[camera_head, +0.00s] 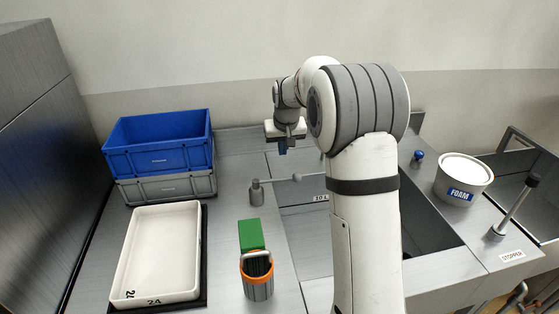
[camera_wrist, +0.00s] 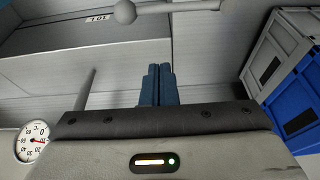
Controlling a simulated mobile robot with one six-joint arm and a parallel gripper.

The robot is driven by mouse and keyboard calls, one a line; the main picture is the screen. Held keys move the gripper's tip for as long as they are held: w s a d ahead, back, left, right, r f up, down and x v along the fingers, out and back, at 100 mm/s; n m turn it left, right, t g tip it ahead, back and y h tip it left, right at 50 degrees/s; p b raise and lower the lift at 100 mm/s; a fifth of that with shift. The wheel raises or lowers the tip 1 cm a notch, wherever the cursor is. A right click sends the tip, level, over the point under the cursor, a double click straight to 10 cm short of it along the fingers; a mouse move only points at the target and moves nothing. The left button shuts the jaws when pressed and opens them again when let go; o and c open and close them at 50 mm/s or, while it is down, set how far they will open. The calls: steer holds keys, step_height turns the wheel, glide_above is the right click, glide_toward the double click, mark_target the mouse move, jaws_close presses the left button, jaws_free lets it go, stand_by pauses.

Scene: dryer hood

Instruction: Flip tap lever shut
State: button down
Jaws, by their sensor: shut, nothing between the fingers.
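The tap lever (camera_head: 278,182) is a thin grey rod with a ball at its end. It reaches out level to the right from a short grey post (camera_head: 257,193) on the worktop, over the sink's left edge. In the wrist view its ball and rod (camera_wrist: 124,12) show at the top edge, beyond the fingertips. My gripper (camera_head: 283,150) hangs behind the lever in the head view, apart from it. Its blue fingers (camera_wrist: 156,85) are together and empty. My arm hides part of the sink.
Stacked blue and grey crates (camera_head: 158,142) and a white tray (camera_head: 158,252) stand at the left. An orange-rimmed holder (camera_head: 257,285) and a green block (camera_head: 251,234) are in front. A FOAM tub (camera_head: 462,178) and stopper lever (camera_head: 515,205) are right. A dial gauge (camera_wrist: 31,142) shows.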

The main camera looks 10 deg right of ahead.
mark_target(279, 180)
steer(key=p+x, duration=0.2)
steer(key=x, duration=0.8)
steer(key=s, duration=0.2)
steer(key=s+r+p, duration=0.1)
steer(key=s, duration=0.1)
steer(key=shift+r, duration=0.1)
steer(key=shift+s, duration=0.1)
